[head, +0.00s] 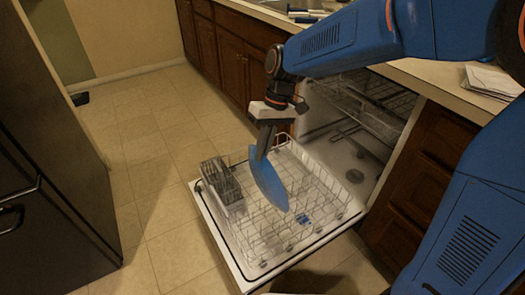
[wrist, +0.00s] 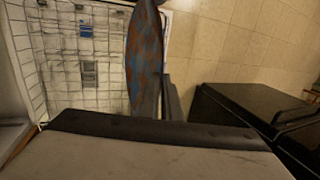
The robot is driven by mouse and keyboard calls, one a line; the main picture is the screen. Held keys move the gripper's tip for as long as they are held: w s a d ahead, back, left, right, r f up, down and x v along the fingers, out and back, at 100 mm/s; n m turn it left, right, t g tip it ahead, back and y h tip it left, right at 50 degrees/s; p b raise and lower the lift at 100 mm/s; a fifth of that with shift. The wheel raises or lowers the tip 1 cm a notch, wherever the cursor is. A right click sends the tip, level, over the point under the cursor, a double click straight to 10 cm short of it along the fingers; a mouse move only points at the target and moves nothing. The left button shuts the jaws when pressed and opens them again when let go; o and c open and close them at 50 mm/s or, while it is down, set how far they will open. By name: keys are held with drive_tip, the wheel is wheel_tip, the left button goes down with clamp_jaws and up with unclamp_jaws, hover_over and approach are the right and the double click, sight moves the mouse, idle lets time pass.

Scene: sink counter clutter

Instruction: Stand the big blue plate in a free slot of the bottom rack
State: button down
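My gripper (head: 262,150) points down over the pulled-out bottom rack and is shut on the rim of the big blue plate (head: 270,188). The plate hangs on edge, nearly upright, below the fingers. In the wrist view the plate (wrist: 146,48) appears as a narrow, mottled blue and brown shape, with one dark finger (wrist: 172,103) beside it. The white wire bottom rack (head: 330,205) lies on the open dishwasher door. Its tines look mostly empty. I cannot tell whether the plate's lower edge is between tines or above them.
A grey cutlery basket (head: 221,182) stands at the rack's left side. A small blue item (head: 303,219) shows low in the rack. The upper rack (head: 365,105) is inside the dishwasher. A dark appliance (head: 45,150) stands at left, with clear tiled floor (head: 145,150) between.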

sight(263, 186)
drive_tip(key=shift+f, duration=7.9)
drive_tip(key=c, duration=1.9)
unclamp_jaws()
drive_tip(key=v, duration=1.7)
drive_tip(key=shift+w+d, duration=0.15)
drive_tip(key=shift+d, duration=0.1)
drive_tip(key=shift+r, duration=0.2)
